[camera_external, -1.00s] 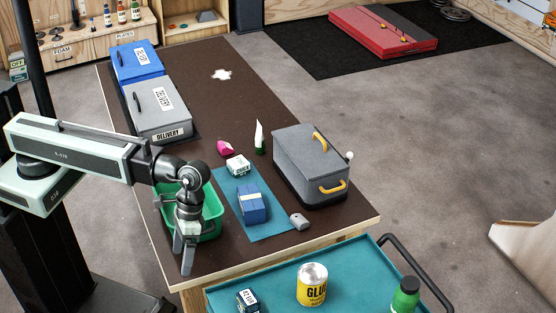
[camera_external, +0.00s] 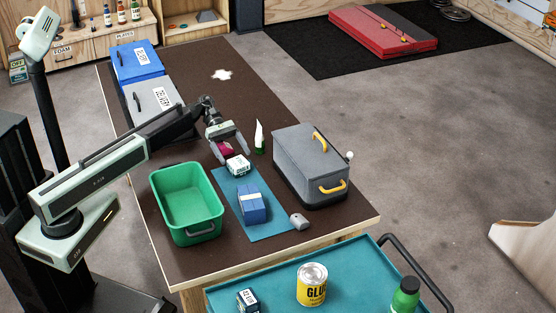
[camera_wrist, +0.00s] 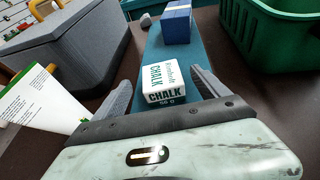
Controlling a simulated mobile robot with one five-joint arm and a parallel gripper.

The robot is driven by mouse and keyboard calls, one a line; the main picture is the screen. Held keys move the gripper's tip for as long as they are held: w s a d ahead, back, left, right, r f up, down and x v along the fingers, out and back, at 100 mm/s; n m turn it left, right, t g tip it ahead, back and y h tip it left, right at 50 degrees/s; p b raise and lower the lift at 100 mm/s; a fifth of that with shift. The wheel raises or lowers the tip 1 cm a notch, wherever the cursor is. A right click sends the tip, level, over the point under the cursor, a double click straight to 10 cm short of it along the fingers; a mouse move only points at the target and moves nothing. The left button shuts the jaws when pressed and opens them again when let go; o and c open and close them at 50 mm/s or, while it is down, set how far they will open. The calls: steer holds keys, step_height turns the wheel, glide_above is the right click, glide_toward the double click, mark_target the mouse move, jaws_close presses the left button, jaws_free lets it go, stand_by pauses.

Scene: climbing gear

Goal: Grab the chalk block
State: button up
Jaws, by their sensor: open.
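The chalk block (camera_wrist: 163,84) is a small white box with green CHALK lettering. It lies at the near end of a teal mat (camera_external: 262,214), and it also shows in the external view (camera_external: 238,166). My gripper (camera_external: 232,158) is open above and behind the block. In the wrist view the fingers (camera_wrist: 163,92) stand apart on either side of the block, with gaps to it. A pink object (camera_external: 225,149) shows partly between the fingers in the external view.
A blue box (camera_external: 252,205) lies further along the mat, with a grey lump (camera_external: 299,221) near its end. A green bin (camera_external: 187,205) stands left of the mat, a grey case (camera_external: 311,162) right. A white-and-green tube (camera_external: 260,138) stands close beside my gripper.

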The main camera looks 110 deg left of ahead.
mark_target(243, 171)
steer(key=shift+s+a+f, duration=0.2)
steer(key=shift+s+a, duration=0.3)
steer(key=shift+s, duration=0.1)
steer(key=b+x, duration=0.2)
steer(key=x, duration=0.6)
steer(key=shift+d+b, duration=0.1)
steer(key=shift+b, duration=0.25)
steer(key=shift+r, duration=0.15)
steer(key=c, duration=1.5)
